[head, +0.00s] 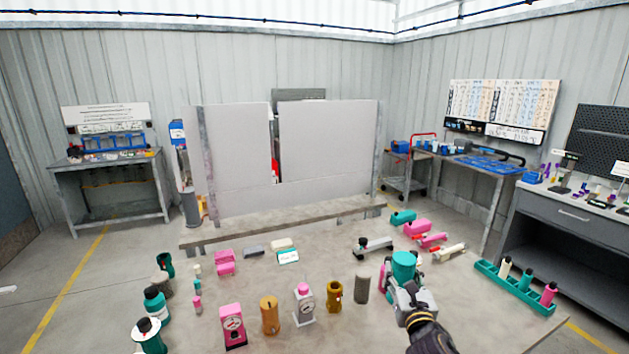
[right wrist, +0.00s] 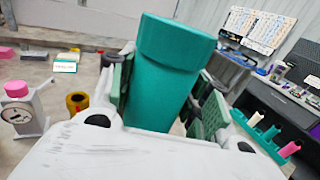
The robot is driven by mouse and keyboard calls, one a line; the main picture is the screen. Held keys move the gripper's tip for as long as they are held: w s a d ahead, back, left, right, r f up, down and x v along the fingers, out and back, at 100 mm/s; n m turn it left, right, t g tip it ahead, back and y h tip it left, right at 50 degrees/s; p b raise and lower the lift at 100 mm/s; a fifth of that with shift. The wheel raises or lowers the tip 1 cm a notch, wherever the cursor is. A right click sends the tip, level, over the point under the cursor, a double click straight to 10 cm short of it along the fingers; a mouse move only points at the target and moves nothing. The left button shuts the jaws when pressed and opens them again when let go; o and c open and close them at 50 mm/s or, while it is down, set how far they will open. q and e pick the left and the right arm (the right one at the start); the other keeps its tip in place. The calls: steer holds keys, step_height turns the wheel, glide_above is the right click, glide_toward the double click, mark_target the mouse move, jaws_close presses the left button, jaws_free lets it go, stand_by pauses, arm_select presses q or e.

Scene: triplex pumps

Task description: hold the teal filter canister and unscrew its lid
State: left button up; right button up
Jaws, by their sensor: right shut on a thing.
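The teal filter canister (head: 404,263) stands upright in my right gripper (head: 406,288), above the front right of the table. In the right wrist view the canister (right wrist: 155,98) fills the middle, between two green-padded fingers that press on its sides. Its wider teal lid (right wrist: 178,40) sits on top and looks closed; the thread is hidden. The canister leans slightly in that view. Its lower end is hidden by the gripper, so I cannot tell whether it touches the table. My left gripper is not in view.
The stone-topped table (head: 330,238) holds several pump parts: a pink gauge block (head: 232,326), a white gauge block (head: 304,305), a brown cup (head: 334,296) and a grey cylinder (head: 362,288). A teal rack (head: 515,289) with bottles stands right. A teal bottle (head: 155,305) stands left.

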steer(key=s+a+f+y, duration=0.1)
steer(key=s+f, duration=0.6)
steer(key=f, duration=0.5)
steer(key=shift+s+f+n, duration=0.3)
steer(key=shift+f, duration=0.05)
steer(key=s+a+r+n+g+y, duration=0.1)
steer(key=a+n+y, duration=0.3)
steer(key=a, duration=0.4)
steer(key=s+a+r+n+g+y, duration=0.2)
steer(key=a+r+n+g+y, duration=0.1)
steer(key=a+y, duration=0.4)
steer(key=shift+s+a+r+n+y, duration=0.15)
steer(key=shift+a+r+n+y, duration=0.15)
steer(key=shift+a+r+n, duration=0.3)
stand_by(0.7)
